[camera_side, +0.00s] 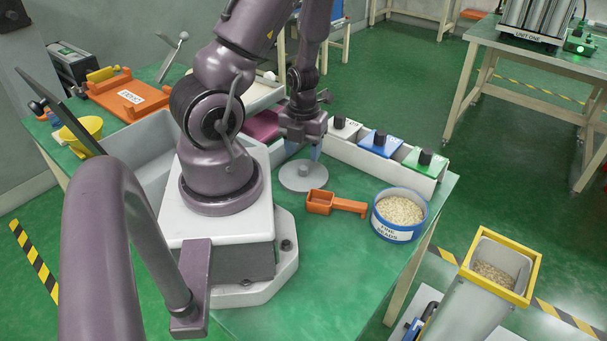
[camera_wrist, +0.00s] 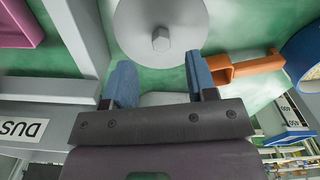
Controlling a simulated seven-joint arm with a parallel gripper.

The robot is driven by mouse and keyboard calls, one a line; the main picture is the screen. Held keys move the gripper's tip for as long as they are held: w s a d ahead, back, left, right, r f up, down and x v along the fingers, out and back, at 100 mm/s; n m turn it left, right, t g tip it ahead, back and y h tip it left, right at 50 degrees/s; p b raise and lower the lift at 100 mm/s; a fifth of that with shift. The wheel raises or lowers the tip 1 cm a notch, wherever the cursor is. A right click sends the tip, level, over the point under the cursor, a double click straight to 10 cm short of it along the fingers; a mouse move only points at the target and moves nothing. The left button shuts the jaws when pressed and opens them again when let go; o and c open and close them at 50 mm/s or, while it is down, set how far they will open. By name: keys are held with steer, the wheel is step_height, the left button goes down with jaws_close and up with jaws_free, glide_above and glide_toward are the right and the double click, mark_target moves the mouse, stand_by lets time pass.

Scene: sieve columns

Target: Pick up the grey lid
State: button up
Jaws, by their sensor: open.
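The grey lid (camera_side: 296,178) is a flat round disc with a small knob, lying on the green table in the side view. In the wrist view the lid (camera_wrist: 180,20) fills the top middle, with its hexagonal knob facing me. My gripper (camera_side: 301,152) hangs just above and behind the lid in the side view. In the wrist view my gripper (camera_wrist: 158,68) has its two blue fingers apart with nothing between them. The knob lies beyond the fingertips, roughly in line with the gap. The lid's far edge is cut off in the wrist view.
An orange scoop (camera_side: 320,202) lies close right of the lid, beside a blue tub of beads (camera_side: 379,218). A pale bin row (camera_side: 395,178) with white, blue and green lids stands behind. A pink object (camera_side: 262,125) is left of my gripper. The front table is clear.

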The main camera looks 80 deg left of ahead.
mark_target(304, 168)
step_height(304, 168, down, 3)
steer(key=shift+d+r, duration=0.1)
steer(key=shift+d, duration=0.05)
steer(key=shift+f, duration=1)
jaws_close()
